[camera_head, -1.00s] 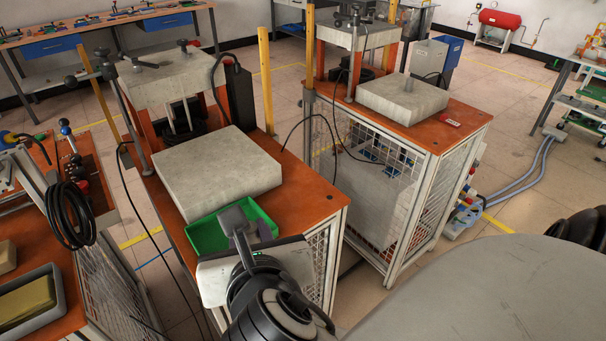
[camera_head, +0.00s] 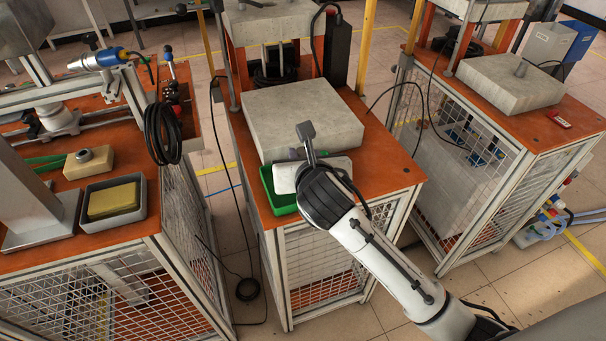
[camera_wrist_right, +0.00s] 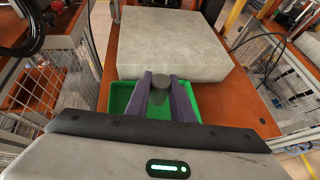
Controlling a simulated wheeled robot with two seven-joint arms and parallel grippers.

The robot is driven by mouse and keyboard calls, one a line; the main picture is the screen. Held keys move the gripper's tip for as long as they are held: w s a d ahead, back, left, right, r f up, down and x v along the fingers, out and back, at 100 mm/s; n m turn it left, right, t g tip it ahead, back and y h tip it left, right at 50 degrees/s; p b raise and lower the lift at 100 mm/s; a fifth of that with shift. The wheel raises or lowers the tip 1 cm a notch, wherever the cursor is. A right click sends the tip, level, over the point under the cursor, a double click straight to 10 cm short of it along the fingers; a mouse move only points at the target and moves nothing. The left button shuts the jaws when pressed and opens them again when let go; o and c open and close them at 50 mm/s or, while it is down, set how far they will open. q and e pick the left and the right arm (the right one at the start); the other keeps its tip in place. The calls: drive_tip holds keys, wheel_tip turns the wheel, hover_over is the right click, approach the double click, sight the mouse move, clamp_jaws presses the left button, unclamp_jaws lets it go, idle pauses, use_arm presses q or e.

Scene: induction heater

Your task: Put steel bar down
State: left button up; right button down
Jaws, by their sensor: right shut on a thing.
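The steel bar (camera_wrist_right: 160,82) shows in the right wrist view as a dark grey round end between the purple fingertips. My right gripper (camera_wrist_right: 160,90) is shut on it and holds it over the green tray (camera_wrist_right: 120,97), close to the concrete block (camera_wrist_right: 172,45). I cannot tell whether the bar touches the tray. The green tray (camera_head: 268,190) sits at the front of the middle orange-topped bench, partly under my wrist. My left gripper is out of view.
The concrete block (camera_head: 303,116) stands right behind the tray. The orange bench top (camera_head: 398,168) is clear on the right. A left bench carries a grey tray with a yellow block (camera_head: 114,202) and a black coiled cable (camera_head: 163,133). Another caged bench (camera_head: 500,150) stands right.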

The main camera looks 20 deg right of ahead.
drive_tip(key=shift+f, duration=2.55)
drive_tip(key=c, duration=1.5)
unclamp_jaws()
drive_tip(key=shift+f, duration=0.2)
drive_tip(key=shift+c, duration=0.2)
drive_tip(key=shift+r, duration=0.1)
